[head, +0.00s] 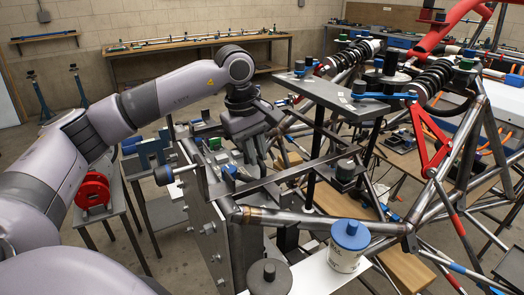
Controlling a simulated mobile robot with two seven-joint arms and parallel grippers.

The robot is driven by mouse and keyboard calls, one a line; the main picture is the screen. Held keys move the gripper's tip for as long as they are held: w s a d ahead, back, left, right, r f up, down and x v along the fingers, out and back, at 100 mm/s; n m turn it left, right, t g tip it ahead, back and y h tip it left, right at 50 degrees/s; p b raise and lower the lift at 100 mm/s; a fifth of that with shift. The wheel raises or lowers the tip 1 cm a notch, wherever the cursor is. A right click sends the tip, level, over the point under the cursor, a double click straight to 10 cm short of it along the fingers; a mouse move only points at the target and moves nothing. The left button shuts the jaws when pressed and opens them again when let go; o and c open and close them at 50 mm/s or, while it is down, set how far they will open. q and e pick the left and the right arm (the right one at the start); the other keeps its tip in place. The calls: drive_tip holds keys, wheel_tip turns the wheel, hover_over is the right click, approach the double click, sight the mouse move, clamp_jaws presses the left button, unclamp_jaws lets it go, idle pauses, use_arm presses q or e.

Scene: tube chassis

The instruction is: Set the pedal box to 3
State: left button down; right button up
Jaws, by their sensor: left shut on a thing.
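The tube chassis (315,215) of bare steel tubes and red links fills the middle and right of the head view. At its near left end is an upright steel plate (209,225). Behind the plate's top edge are small grey metal parts with blue pieces, which look like the pedal box (222,160). My left gripper (251,160) points down among these parts. Its fingers look closed on a grey part there, mostly hidden by the fingers and the frame. I cannot read any position number. My right gripper is not in view.
A white can with a blue lid (350,236) and a dark round weight (269,276) stand at the front. A dark plate with a blue clamp (360,98) spans the chassis above right. A red reel (92,190) is at left. Benches line the back wall.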

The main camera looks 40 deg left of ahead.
use_arm(q)
drive_tip(key=shift+s+a, duration=0.15)
drive_tip(key=c, duration=1.2)
unclamp_jaws()
drive_tip(key=shift+s, duration=0.1)
drive_tip(key=shift+o, duration=0.4)
drive_tip(key=shift+s, duration=0.1)
drive_tip(key=shift+r, duration=0.1)
drive_tip(key=v, duration=0.7)
